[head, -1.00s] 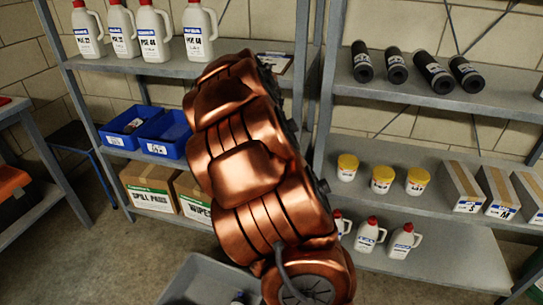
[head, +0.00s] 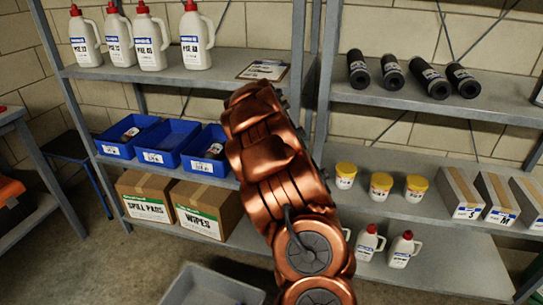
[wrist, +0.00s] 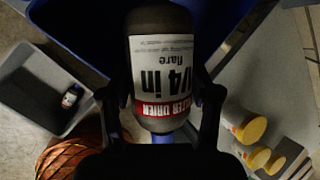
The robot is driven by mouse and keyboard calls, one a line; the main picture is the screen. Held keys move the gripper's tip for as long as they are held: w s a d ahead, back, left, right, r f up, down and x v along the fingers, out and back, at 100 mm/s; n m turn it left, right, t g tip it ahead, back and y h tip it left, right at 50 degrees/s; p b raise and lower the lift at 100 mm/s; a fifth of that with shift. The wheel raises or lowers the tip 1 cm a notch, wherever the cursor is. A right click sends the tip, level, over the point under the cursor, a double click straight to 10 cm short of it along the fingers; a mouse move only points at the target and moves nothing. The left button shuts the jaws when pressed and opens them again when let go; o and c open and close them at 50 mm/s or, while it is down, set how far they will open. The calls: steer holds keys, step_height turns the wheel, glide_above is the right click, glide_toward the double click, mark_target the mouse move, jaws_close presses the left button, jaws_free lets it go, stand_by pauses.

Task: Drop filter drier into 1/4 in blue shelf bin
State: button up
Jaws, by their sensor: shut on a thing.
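My gripper (wrist: 161,85) is shut on a dark filter drier (wrist: 163,28) in the wrist view. Its label reads "1/4 in flare" upside down, with a red band. A blue bin (wrist: 72,25) shows behind the drier at the top of the wrist view; how far below it lies I cannot tell. In the head view, the left blue bin (head: 112,150), middle blue bin (head: 152,157) and right blue bin (head: 203,166) stand on the middle shelf. The left and right bins hold items; the middle one looks empty. Their labels are too small to read. My arm hides the gripper there.
A grey tray (head: 185,283) is low in front; the wrist view shows a small bottle-like item (wrist: 72,96) inside it. White jugs (head: 150,42) stand above the bins, cartons (head: 205,208) below. Yellow-lidded tubs (head: 381,184) are on the right shelf.

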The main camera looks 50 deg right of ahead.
steer(key=shift+w+d+f, duration=0.1)
steer(key=shift+w+d, duration=0.15)
steer(key=shift+d, duration=0.05)
steer(key=shift+w+d+f, duration=0.7)
steer(key=shift+d+f, duration=0.2)
steer(key=shift+f, duration=0.05)
steer(key=shift+f, duration=0.1)
steer(key=o, duration=1.5)
